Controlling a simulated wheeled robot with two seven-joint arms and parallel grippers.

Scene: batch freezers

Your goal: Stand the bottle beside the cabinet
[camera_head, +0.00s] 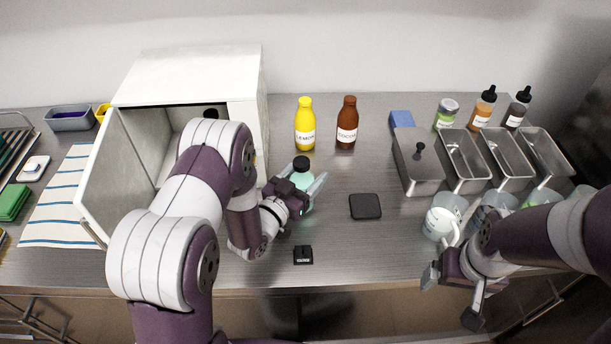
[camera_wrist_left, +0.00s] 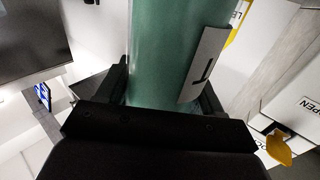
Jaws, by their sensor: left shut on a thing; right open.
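The bottle (camera_head: 302,173), teal with a black cap, is upright to the right of the white cabinet (camera_head: 190,77), with a gap between them. My left gripper (camera_head: 304,186) is shut on its body. In the left wrist view the teal bottle (camera_wrist_left: 172,50) fills the jaws, with part of a white label showing. I cannot tell whether its base touches the counter. The cabinet's door (camera_head: 113,175) stands open at the left, and my left arm hides part of its interior. My right gripper (camera_head: 452,296) is open and empty near the front edge at the right.
A yellow bottle (camera_head: 305,126) and a brown bottle (camera_head: 347,124) stand behind the held bottle. A dark square pad (camera_head: 365,206) and a small black block (camera_head: 303,255) lie nearby. Metal bins (camera_head: 418,178) and clear jugs (camera_head: 444,216) stand at the right.

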